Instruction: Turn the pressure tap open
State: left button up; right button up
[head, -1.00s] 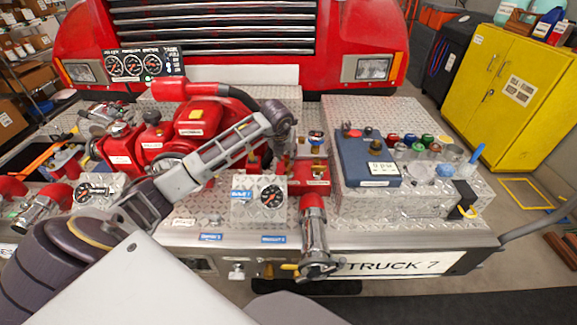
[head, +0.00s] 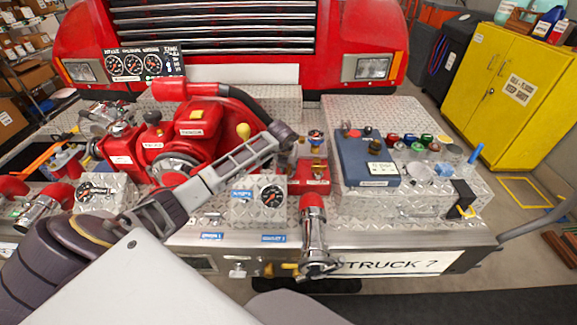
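My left gripper (head: 287,137) reaches in from the left to the red valve block (head: 311,186) right of the pump. Its dark tip is at the left side of the block's upper fittings, and its fingers are too small and overlapped to judge open or shut. A small blue-and-orange fitting (head: 316,138) stands on the block just right of the tip. I cannot tell which fitting is the pressure tap; part of the block is hidden behind my gripper. A chrome outlet (head: 314,235) hangs below the block. My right gripper is not in view.
A round gauge (head: 271,196) sits below my forearm. A blue box (head: 367,160) and several coloured caps are on the right. Bare tread plate (head: 375,110) lies behind the box.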

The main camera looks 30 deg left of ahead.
pick_arm(q)
grip_shut()
